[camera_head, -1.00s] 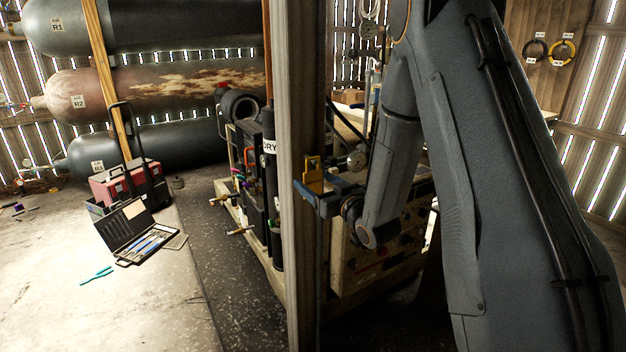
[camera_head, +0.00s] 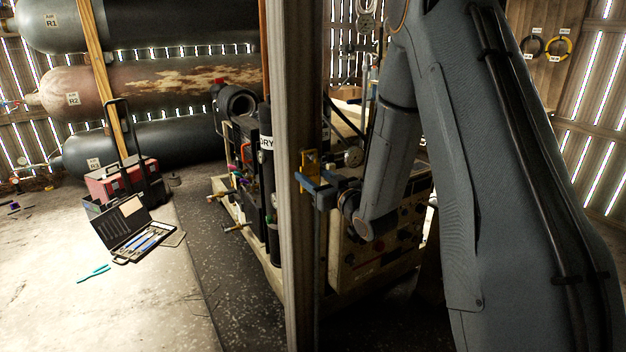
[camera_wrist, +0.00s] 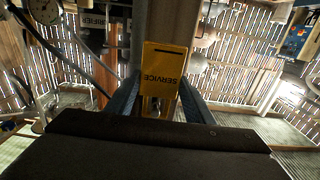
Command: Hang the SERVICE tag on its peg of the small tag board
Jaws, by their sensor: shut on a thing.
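The yellow SERVICE tag (camera_wrist: 163,68) is between the blue fingers of my gripper (camera_wrist: 160,100) in the wrist view, its lettering upside down and a dark slot near its top edge. My gripper is shut on the tag. I cannot tell from these views whether the tag touches the post. I cannot clearly make out the small tag board or its peg.
The wooden post (camera_head: 296,250) stands right at my gripper. The compressor panel (camera_head: 375,245) is behind my forearm. An open tool case (camera_head: 130,228) and a red toolbox (camera_head: 118,178) are on the floor at left. Bare floor (camera_head: 60,300) lies at front left.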

